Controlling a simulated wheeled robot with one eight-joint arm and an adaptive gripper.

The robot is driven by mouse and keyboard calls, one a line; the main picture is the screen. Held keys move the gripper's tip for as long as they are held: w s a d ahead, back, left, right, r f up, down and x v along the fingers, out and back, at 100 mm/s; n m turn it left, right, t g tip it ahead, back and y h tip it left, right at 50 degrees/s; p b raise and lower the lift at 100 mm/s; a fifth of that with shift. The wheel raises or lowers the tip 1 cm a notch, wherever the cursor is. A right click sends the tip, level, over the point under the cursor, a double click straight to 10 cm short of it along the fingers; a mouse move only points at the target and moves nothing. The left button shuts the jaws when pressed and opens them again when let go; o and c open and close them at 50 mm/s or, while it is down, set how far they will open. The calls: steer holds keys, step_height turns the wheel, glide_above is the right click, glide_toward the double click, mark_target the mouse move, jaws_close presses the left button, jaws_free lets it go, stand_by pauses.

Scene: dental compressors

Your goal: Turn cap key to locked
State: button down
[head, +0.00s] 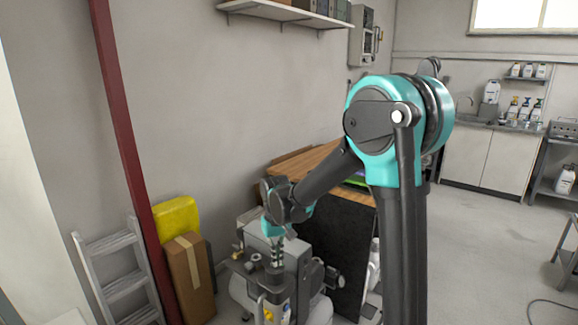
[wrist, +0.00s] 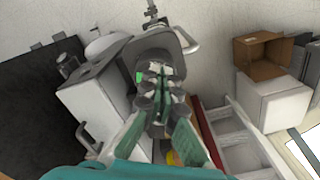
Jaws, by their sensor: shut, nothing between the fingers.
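The dental compressor (head: 237,290) stands by the wall in the head view, with a grey housing and metal fittings on top. My gripper (head: 277,266) points down over it, with the fingers shut. In the wrist view my gripper (wrist: 160,78) is in front of a grey part of the compressor (wrist: 158,42), and a small green patch shows beside the fingertips. I cannot tell whether the fingers touch anything. The cap key cannot be made out in either view; the fingers cover part of that area.
A cardboard box (head: 188,275), a yellow container (head: 177,217) and a grey step ladder (head: 122,270) stand left of the compressor. A wooden-topped bench (head: 318,163) with a dark side panel is close behind and to the right. Open floor (head: 485,240) lies at the right.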

steer(key=shift+r, duration=2.25)
steer(key=shift+s+d+f, duration=0.1)
steer(key=shift+d+f, duration=0.05)
steer(key=shift+f, duration=1.35)
steer(key=shift+s+d+f, duration=0.1)
steer(key=shift+f, duration=1.4)
steer(key=shift+w+a, duration=0.25)
steer(key=shift+w, duration=0.35)
steer(key=shift+a, duration=0.1)
steer(key=shift+s, duration=0.2)
